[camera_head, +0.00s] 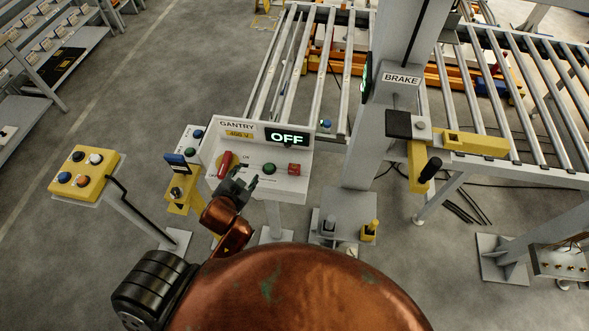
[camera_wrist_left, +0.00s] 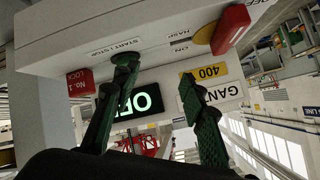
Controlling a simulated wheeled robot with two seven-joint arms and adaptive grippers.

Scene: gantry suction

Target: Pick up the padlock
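The padlock (camera_head: 294,169) looks like a small red block at the right of the grey gantry control box (camera_head: 306,140). In the left wrist view the red block (camera_wrist_left: 80,82) carries the words "LOCK No.1" and sits at the left. My left gripper (camera_head: 246,179) is in front of the box face, left of the padlock, between the red handle (camera_head: 225,165) and the green button (camera_head: 269,168). In the left wrist view its fingers (camera_wrist_left: 157,75) are apart with nothing between them, and the padlock lies outside them. My right gripper is not in view.
The box display (camera_head: 287,138) reads OFF. A yellow button box (camera_head: 84,172) stands at the left on a post. A grey column marked BRAKE (camera_head: 401,79) rises right of the control box. Roller conveyors (camera_head: 530,90) lie behind. Open floor shows at the left.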

